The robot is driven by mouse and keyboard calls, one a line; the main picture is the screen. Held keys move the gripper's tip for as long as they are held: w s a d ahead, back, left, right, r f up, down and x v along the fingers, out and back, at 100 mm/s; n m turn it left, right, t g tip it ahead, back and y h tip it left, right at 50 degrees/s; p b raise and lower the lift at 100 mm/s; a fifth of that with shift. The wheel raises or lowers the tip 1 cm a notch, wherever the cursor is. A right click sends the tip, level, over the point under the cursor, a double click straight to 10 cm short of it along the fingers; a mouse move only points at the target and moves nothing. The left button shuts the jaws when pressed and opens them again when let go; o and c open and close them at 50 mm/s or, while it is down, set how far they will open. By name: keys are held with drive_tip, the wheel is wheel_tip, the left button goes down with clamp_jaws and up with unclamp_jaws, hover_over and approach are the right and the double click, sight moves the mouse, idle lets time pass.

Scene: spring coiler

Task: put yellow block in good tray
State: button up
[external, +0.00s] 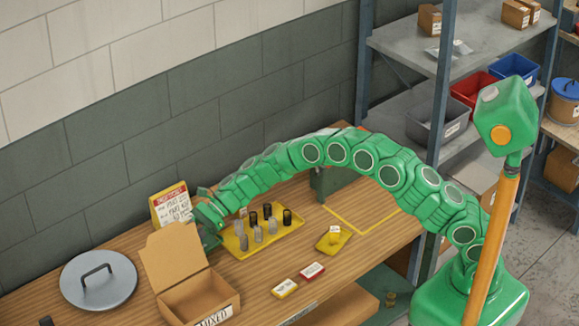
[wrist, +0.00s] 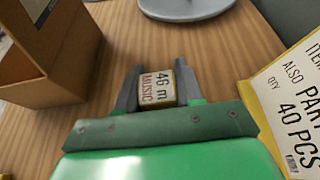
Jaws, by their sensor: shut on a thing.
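My gripper (wrist: 158,74) is shut on a small yellowish block (wrist: 157,94) with a printed white face, seen between the two grey fingers in the wrist view. In the external view my gripper (external: 208,236) is low at the left end of the arm, between the upright sign and the open cardboard box; the block cannot be made out there. A small yellow tray (external: 322,246) with a yellow, white-topped piece (external: 335,234) on it lies right of the larger yellow tray (external: 235,251). I cannot read which tray is marked good.
The larger tray holds several dark and grey cylinders (external: 268,212). The open cardboard box (external: 200,298), round grey lid (external: 98,280) and upright sign (external: 171,204) surround my gripper. Red (external: 312,272) and yellow (external: 285,288) labelled plates lie in front. Bare wood lies right of the small tray.

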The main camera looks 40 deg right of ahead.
drive_tip(key=shift+f, duration=0.1)
drive_tip(key=shift+w+a+f, duration=0.15)
drive_tip(key=shift+f, duration=1.55)
drive_tip(key=shift+f, duration=0.6)
